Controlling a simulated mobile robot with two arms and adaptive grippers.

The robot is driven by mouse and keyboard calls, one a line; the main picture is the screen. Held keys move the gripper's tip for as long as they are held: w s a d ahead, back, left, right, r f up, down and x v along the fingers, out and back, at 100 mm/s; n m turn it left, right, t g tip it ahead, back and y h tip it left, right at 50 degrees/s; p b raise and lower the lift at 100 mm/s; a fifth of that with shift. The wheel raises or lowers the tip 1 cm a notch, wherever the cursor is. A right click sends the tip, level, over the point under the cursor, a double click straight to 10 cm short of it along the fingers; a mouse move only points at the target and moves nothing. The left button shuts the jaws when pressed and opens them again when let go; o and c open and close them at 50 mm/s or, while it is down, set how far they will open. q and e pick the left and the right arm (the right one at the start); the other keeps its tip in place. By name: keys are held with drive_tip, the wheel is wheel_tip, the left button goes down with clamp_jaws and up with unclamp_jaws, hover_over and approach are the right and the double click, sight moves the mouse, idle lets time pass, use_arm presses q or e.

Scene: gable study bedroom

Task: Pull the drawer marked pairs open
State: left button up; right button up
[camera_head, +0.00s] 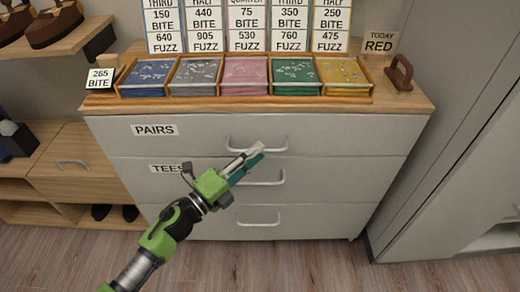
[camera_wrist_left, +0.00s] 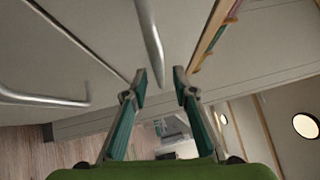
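The drawer marked PAIRS (camera_head: 350,138) is the top drawer of a white chest and looks shut, flush with the drawers below. Its label (camera_head: 156,130) is at its left and its silver bar handle (camera_head: 232,147) near its middle. My left gripper (camera_head: 256,150) is in front of this handle and hides part of it. In the left wrist view my left gripper (camera_wrist_left: 160,77) is open, its two fingertips apart with nothing gripped. The handle (camera_wrist_left: 149,30) there lines up with the gap between them; I cannot tell whether they touch it. My right gripper is out of view.
The TEES drawer's handle (camera_head: 266,178) is close below my gripper; it also shows in the left wrist view (camera_wrist_left: 45,98). A wooden tray (camera_head: 235,99) of coloured packs stands on the chest. A grey cabinet (camera_head: 440,150) stands at the right. The floor in front is clear.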

use_arm(q)
drive_tip(key=shift+x, duration=1.2)
clamp_jaws()
drive_tip(key=shift+s, duration=0.1)
